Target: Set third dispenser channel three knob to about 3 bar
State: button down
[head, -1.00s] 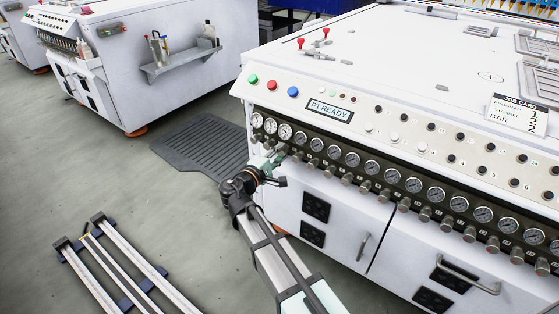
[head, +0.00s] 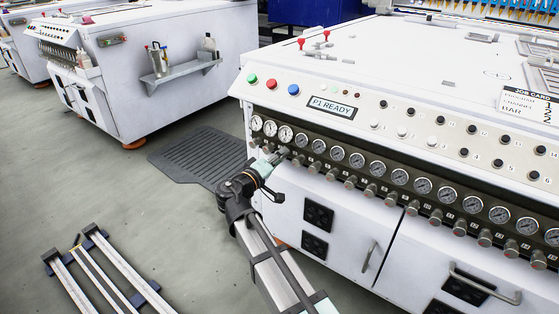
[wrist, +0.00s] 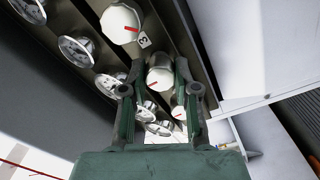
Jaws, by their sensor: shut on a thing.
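My gripper (wrist: 155,92) has its green fingers closed on either side of a metal knob (wrist: 160,76) with a short red mark on its face. A nearer knob (wrist: 120,22), also with a red mark, stands free beside it. A tag reading 3 (wrist: 144,41) lies between these two knobs; I cannot tell for sure which one it labels. In the head view my gripper (head: 274,160) is at the left end of the knob row, just below the third gauge (head: 286,134), and hides the knob it holds. The gauge needles are too small to read.
Several gauges and knobs continue right along the white dispenser (head: 340,200). A display (head: 331,107) reads P1 READY. A job card (head: 530,98) is cut off at the right edge. Another knob (wrist: 179,113) sits just beyond the fingers. A floor mat (head: 198,158) lies left.

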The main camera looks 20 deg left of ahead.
dwell(0.4)
jog(key=c, duration=1.1)
grip_release()
jog(key=shift+c, duration=0.2)
jog(key=v, duration=1.2)
jog(key=shift+f, duration=0.1)
